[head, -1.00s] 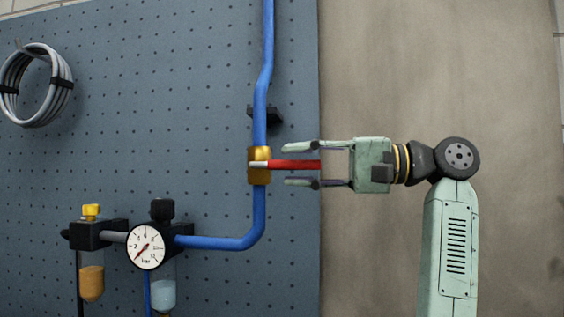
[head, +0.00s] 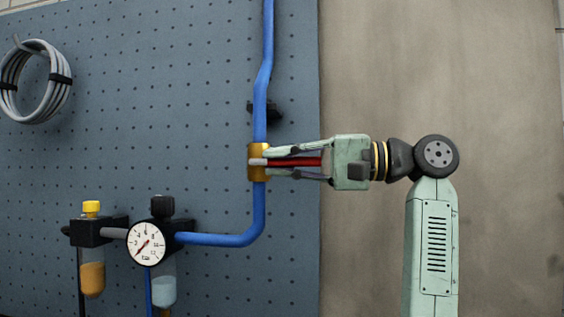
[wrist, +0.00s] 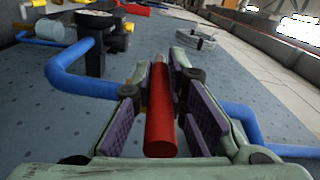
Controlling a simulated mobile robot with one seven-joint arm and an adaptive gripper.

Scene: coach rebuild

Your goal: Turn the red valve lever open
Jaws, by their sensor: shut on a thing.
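The red valve lever (head: 307,161) points right from the brass valve body (head: 254,162) on the blue pipe, lying across the pipe's upright run. My gripper (head: 268,163) reaches in from the right and is shut on the lever, one finger above it and one below. The fingertips lie close to the valve body. In the wrist view the red lever (wrist: 160,125) runs between the purple finger pads, its near end toward the palm. The fingers hide part of the valve body there.
The blue pipe (head: 259,215) runs up the perforated panel (head: 200,120) and bends left to a round gauge (head: 146,244) and filter bowls. A coiled grey hose (head: 36,82) hangs upper left. The wall right of the panel is bare.

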